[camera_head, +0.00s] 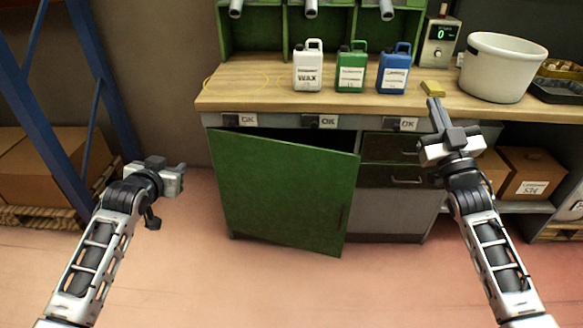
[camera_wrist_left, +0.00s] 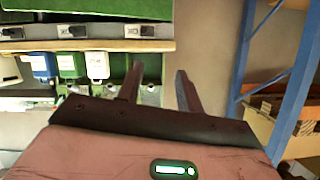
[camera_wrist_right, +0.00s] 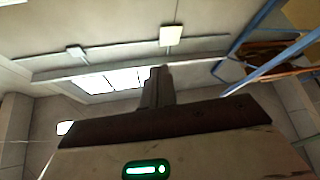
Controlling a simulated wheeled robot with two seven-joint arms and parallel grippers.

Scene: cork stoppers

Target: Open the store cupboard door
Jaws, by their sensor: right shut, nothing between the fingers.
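The green cupboard door (camera_head: 280,190) is under the workbench. It stands ajar, hinged at its left, with its right edge swung out towards me and a dark gap above its top edge. Its dark upright handle (camera_head: 342,215) is near the right edge. My left gripper (camera_head: 182,174) is left of the door, apart from it; its fingers stand apart and empty in the left wrist view (camera_wrist_left: 157,88). My right gripper (camera_head: 434,106) is right of the door, in front of the bench's front edge and pointing up. Its fingers are together in the right wrist view (camera_wrist_right: 158,88). The cupboard's inside is mostly hidden.
White (camera_head: 307,70), green (camera_head: 350,75) and blue (camera_head: 394,72) jugs stand on the bench (camera_head: 250,90), with a white pot (camera_head: 500,70) to the right. Drawers (camera_head: 392,175) are right of the door. A blue rack (camera_head: 50,100) stands left. The floor before the door is clear.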

